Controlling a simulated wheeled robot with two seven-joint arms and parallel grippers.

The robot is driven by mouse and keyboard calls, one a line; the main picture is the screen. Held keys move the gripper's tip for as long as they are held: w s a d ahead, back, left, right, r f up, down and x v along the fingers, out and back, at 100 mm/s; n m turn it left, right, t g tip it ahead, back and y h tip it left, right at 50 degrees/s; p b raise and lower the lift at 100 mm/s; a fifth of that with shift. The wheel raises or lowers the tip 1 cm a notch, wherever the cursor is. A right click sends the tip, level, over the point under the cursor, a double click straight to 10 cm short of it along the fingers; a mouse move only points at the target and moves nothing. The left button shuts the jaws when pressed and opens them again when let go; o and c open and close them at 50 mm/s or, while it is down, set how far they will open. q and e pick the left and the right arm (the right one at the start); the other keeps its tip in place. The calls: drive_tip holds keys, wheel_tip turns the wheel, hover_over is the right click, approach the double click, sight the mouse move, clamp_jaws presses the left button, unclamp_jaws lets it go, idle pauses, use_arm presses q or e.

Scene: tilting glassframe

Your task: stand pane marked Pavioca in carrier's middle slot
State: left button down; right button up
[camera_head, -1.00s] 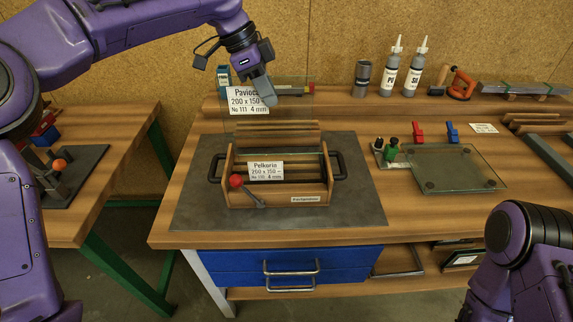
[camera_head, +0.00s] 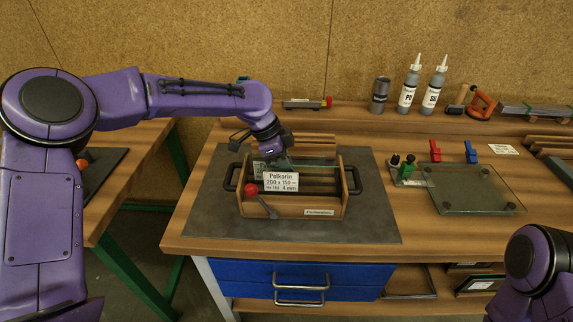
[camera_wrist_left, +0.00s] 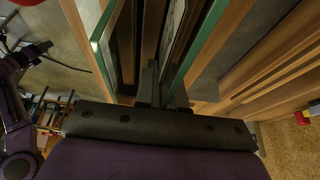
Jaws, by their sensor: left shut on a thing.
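My left gripper (camera_head: 283,165) is shut on the top edge of the Pavioca pane (camera_head: 318,162), low over the wooden carrier (camera_head: 322,210). The pane is clear glass, and its label is mostly hidden behind the gripper and the front pane. I cannot tell how deep the held pane sits. My right gripper is out of view.
The carrier stands on a grey mat (camera_head: 375,225) and has black side handles and a red-knobbed lever (camera_head: 251,189). Wooden strips (camera_head: 310,138) lie behind it. A glass plate (camera_head: 475,188) with clamps is at right; bottles (camera_head: 409,88) stand on the back shelf.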

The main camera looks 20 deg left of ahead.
use_arm(q)
drive_tip(key=shift+w+f, duration=0.1)
drive_tip(key=shift+w, duration=0.05)
drive_tip(key=c, duration=1.2)
unclamp_jaws()
drive_tip(key=shift+c, duration=0.2)
drive_tip(key=v, duration=1.2)
